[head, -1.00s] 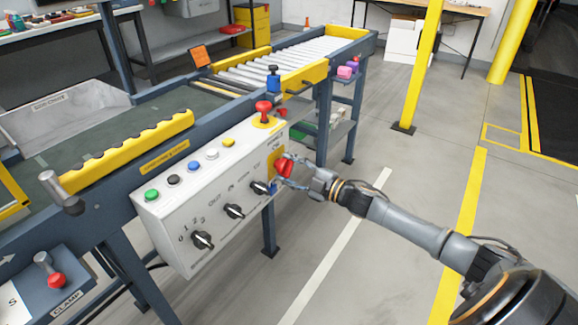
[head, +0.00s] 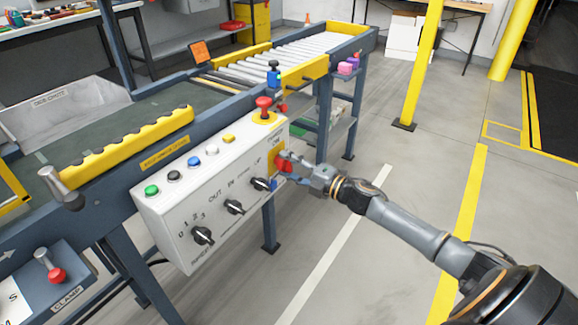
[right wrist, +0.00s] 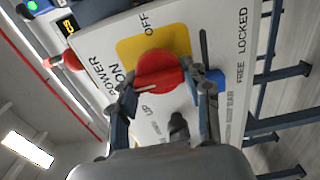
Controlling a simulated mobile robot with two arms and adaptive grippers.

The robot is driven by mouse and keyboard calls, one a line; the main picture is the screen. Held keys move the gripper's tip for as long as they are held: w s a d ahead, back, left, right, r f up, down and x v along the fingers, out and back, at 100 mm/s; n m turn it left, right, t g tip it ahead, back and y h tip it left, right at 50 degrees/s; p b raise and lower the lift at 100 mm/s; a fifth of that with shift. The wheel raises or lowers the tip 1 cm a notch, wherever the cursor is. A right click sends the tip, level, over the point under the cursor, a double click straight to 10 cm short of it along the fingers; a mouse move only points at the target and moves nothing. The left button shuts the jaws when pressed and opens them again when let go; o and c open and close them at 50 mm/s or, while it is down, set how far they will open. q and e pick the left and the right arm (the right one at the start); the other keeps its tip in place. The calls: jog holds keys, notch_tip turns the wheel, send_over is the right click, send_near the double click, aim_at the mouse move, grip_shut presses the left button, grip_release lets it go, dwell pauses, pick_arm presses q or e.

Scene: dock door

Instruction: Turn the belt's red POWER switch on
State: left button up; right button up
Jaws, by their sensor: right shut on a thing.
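The red POWER switch (head: 281,165) is on a yellow plate at the right end of the white control panel (head: 215,190). My right gripper (head: 289,168) is at the switch, its fingers closed on the red knob. In the right wrist view, the round red knob (right wrist: 162,68) sits between the two fingers (right wrist: 163,90), with POWER, ON and OFF lettering around its yellow plate. My left gripper is not in view.
A red mushroom button (head: 264,105) stands on top of the panel near the switch. Black rotary knobs (head: 234,207) line the panel's front, and coloured buttons (head: 194,160) its top. A blue part (right wrist: 212,80) is close to one finger. Floor right of the panel is clear.

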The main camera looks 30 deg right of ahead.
jog(key=shift+a, duration=0.1)
dwell(0.3)
jog(key=o, duration=1.2)
jog(key=shift+c, duration=0.2)
jog(key=shift+s, duration=0.15)
jog(key=v, duration=1.2)
jog(key=shift+f, duration=0.15)
